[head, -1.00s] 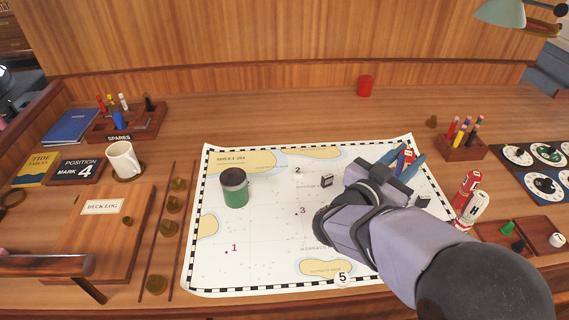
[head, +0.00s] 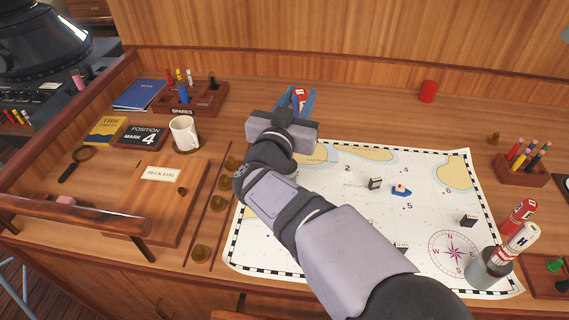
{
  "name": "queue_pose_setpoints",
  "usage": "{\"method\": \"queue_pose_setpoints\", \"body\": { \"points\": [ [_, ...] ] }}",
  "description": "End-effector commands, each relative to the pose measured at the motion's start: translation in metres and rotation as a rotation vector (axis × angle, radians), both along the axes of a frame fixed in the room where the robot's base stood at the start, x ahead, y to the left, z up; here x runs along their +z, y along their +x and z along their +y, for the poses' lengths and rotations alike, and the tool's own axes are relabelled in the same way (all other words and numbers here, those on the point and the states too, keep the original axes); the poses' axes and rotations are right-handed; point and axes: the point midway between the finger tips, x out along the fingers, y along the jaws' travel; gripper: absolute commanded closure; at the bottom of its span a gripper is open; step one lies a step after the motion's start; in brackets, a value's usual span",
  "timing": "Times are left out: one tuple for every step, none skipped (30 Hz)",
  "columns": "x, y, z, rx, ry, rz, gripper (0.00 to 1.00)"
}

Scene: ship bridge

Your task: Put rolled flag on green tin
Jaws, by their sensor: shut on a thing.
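My gripper (head: 301,97) is shut on a rolled flag (head: 300,93), which shows as a small red and white piece between the blue fingers. It appears above the back edge of the chart (head: 340,170), left of the middle of the head view.
A white mug (head: 184,132) stands left of my gripper, near the spares rack (head: 185,101). Several brass weights (head: 200,252) line the chart's left side. A grey cup (head: 487,272) with more rolled flags (head: 515,225) and a red cylinder (head: 427,92) are to the right.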

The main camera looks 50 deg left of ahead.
Motion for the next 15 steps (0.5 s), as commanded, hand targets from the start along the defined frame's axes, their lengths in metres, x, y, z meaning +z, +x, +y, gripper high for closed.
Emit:
{"method": "queue_pose_setpoints", "body": {
  "points": [
    [0.006, -0.004, 0.009, 0.031, 0.001, -0.002, 0.95],
    [0.007, -0.007, 0.015, 0.051, 0.000, -0.001, 0.95],
    [0.005, -0.010, 0.020, 0.076, -0.003, -0.001, 0.95],
    [0.003, -0.013, 0.024, 0.092, -0.005, -0.001, 0.95],
    [0.001, -0.014, 0.025, 0.101, -0.005, -0.001, 0.95],
    [-0.001, -0.016, 0.027, 0.112, -0.003, -0.001, 0.95],
    [-0.002, -0.017, 0.028, 0.117, -0.003, -0.001, 0.95],
    [-0.002, -0.018, 0.029, 0.122, -0.003, -0.001, 0.95],
    [-0.003, -0.018, 0.030, 0.126, -0.002, -0.001, 0.95],
    [-0.004, -0.019, 0.030, 0.128, -0.002, -0.001, 0.95],
    [-0.004, -0.019, 0.030, 0.129, -0.001, -0.001, 0.95],
    [-0.005, -0.019, 0.030, 0.129, -0.002, 0.000, 0.95],
    [-0.007, -0.019, 0.030, 0.128, -0.002, 0.000, 0.95],
    [-0.009, -0.019, 0.030, 0.128, -0.004, 0.000, 0.95],
    [-0.013, -0.018, 0.030, 0.127, -0.005, 0.000, 0.95]
  ]
}}
